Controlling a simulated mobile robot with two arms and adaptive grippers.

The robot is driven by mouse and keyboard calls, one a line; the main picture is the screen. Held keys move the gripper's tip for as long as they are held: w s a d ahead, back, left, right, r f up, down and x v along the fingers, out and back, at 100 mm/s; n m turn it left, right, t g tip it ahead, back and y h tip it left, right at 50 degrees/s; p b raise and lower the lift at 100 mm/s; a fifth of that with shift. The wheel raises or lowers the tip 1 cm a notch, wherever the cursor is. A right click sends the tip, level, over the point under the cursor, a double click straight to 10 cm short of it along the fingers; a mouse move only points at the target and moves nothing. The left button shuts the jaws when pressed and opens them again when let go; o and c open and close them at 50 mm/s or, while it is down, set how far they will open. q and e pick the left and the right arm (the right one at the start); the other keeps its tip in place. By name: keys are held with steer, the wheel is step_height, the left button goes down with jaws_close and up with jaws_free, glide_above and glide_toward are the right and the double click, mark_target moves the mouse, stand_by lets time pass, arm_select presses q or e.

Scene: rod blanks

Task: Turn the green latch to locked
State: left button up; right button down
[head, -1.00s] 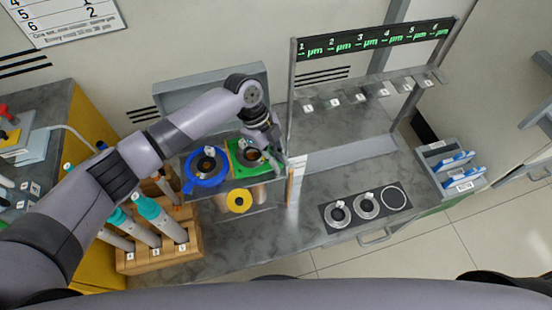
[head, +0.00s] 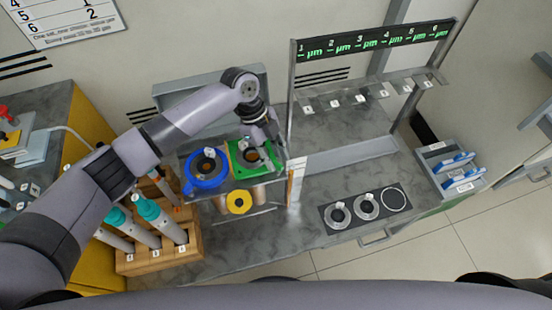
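The green latch (head: 237,167) is a square green piece around a dark round opening, right of a blue ring-shaped piece (head: 206,183), on the fixture at the middle left. My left gripper (head: 271,160) reaches down from above onto the right side of the green piece. Its fingers cover part of that side, so any handle there is partly hidden. The fingers are too small and overlapped to show whether they are open, shut or touching the latch. My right gripper is not in view.
A yellow ring (head: 239,202) sits below the latch. A wooden rack (head: 150,262) with teal-topped tools stands to the left. A metal frame (head: 291,130) with a numbered display rises to the right.

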arm_select(q)
steer(key=v, duration=1)
steer(key=shift+r, duration=0.1)
